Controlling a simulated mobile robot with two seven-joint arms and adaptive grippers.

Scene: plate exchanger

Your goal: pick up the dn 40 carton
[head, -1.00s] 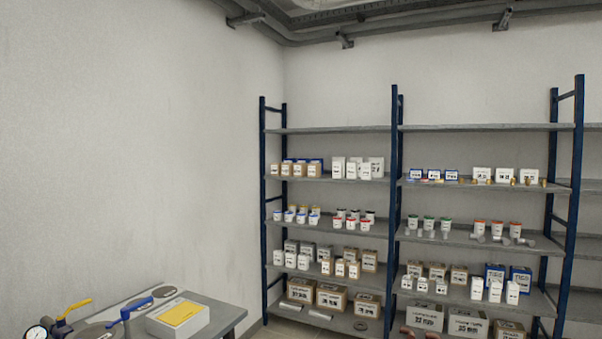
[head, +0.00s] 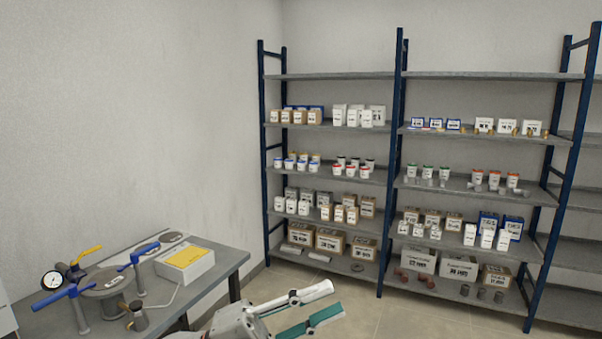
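Labelled cartons stand on the shelving in the head view, but the labels are too small to read surely, so I cannot tell which one is the DN 40 carton. Brown cartons (head: 330,239) stand on the lowest shelf of the left bay, and larger labelled cartons (head: 459,268) on the lowest shelf of the right bay. My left gripper (head: 336,299) is at the bottom of the view, empty, its two fingers apart. It is in front of the shelving and touches no carton. My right gripper is not in view.
A grey workbench (head: 222,258) at the lower left bears valves, a pressure gauge (head: 53,280) and a white box with a yellow top (head: 186,264). Blue shelf uprights (head: 391,170) divide the bays. Tiled floor (head: 365,305) lies clear before the shelves.

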